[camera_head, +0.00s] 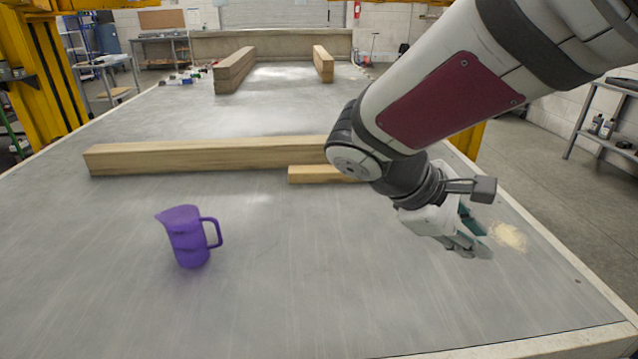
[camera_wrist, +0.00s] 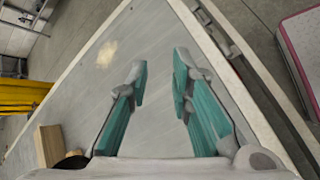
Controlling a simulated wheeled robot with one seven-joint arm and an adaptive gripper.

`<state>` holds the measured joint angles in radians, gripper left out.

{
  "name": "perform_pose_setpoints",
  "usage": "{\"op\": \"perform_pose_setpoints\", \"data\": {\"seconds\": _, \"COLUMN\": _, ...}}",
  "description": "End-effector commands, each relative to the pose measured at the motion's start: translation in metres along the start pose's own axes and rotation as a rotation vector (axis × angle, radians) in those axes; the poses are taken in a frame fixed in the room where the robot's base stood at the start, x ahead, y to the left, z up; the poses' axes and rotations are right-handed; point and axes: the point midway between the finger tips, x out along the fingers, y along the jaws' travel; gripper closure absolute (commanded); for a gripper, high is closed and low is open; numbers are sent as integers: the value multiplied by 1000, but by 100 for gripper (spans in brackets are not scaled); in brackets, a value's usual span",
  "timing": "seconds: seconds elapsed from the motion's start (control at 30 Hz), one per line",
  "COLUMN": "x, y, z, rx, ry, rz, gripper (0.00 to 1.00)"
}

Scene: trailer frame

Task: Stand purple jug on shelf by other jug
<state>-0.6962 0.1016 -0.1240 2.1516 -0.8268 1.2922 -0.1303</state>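A purple jug (camera_head: 188,238) stands upright on the grey trailer deck at the left, its handle toward the right and its spout toward the left. My gripper (camera_head: 478,240) hangs over the right part of the deck, well to the right of the jug and apart from it. In the wrist view my gripper (camera_wrist: 158,72) has its two teal-padded fingers spread, with only bare deck between them. I cannot make out another jug in either view. Which shelf the task names is not clear from these frames.
A long wooden beam (camera_head: 200,157) and a shorter one (camera_head: 318,174) lie across the deck behind the jug. Two more beams (camera_head: 234,70) (camera_head: 323,64) lie farther back. Shelving (camera_head: 604,120) with bottles stands off the deck at right. The deck between jug and gripper is clear.

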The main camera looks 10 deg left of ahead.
Motion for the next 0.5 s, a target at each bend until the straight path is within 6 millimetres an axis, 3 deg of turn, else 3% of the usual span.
{"op": "perform_pose_setpoints", "data": {"seconds": 0.03, "x": -10, "y": 6, "z": -27, "rx": -84, "ry": -11, "rz": 75, "gripper": 80}}
{"op": "perform_pose_setpoints", "data": {"seconds": 0.13, "x": -30, "y": 17, "z": -78, "rx": -232, "ry": -29, "rz": 234, "gripper": 80}}
{"op": "perform_pose_setpoints", "data": {"seconds": 0.27, "x": -63, "y": 15, "z": -151, "rx": -423, "ry": -48, "rz": 454, "gripper": 80}}
{"op": "perform_pose_setpoints", "data": {"seconds": 0.37, "x": -93, "y": 1, "z": -208, "rx": -565, "ry": -61, "rz": 633, "gripper": 80}}
{"op": "perform_pose_setpoints", "data": {"seconds": 0.5, "x": -139, "y": -40, "z": -286, "rx": -755, "ry": -76, "rz": 897, "gripper": 80}}
